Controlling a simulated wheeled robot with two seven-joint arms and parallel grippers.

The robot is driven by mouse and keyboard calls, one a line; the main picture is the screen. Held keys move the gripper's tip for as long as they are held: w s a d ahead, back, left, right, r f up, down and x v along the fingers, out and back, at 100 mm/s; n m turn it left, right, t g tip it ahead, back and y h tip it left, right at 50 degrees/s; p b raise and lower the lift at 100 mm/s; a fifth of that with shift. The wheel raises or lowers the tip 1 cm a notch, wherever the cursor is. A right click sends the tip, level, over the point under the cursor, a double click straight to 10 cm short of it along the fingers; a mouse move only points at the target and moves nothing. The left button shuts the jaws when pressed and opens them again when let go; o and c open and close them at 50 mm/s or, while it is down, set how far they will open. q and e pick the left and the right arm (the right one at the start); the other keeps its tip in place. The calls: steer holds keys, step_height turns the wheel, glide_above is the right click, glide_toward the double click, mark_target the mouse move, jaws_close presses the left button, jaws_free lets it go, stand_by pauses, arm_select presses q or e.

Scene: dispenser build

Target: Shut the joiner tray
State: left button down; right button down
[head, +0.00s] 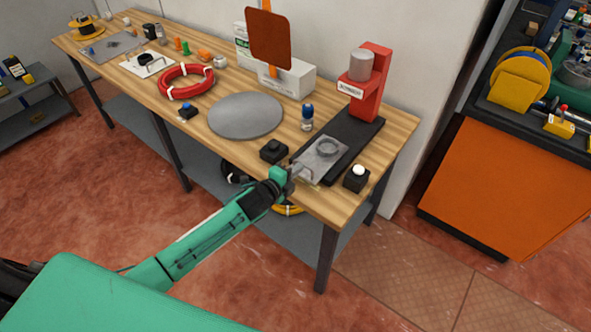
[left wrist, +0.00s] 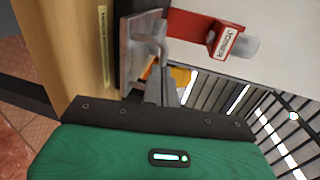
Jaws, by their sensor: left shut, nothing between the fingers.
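The joiner (head: 372,85) is a red press with a grey cylinder head on a long black base at the right end of the bench. Its label also shows in the left wrist view (left wrist: 227,43). The grey joiner tray (head: 314,168) is out at the front end of the base, with a grey ring (head: 327,147) on it. My left gripper (head: 294,170) is shut and empty at the tray's front edge. In the left wrist view its fingers (left wrist: 163,78) are close to the tray (left wrist: 129,62); I cannot tell whether they touch. My right gripper is not in view.
A black button box (head: 274,152) stands left of the tray, and one with a white button (head: 356,178) right of it. A blue-capped bottle (head: 307,117), a grey disc (head: 245,116) and a red hose coil (head: 187,82) lie further left on the bench (head: 215,143).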

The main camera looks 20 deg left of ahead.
mark_target(324, 151)
arm_select(q)
steer(key=shift+w+d, duration=0.25)
steer(key=shift+w, duration=0.35)
steer(key=b+x, duration=0.1)
steer(key=x, duration=0.3)
steer(key=r+b+x, duration=0.1)
steer(key=b+x, duration=0.1)
steer(key=x, duration=0.3)
steer(key=r+b+x, duration=0.1)
steer(key=b+x, duration=0.1)
steer(key=x, duration=0.2)
steer(key=shift+w+d+r, duration=0.15)
steer(key=shift+w, duration=0.6)
steer(key=shift+r, duration=0.35)
steer(key=shift+w+r, duration=0.1)
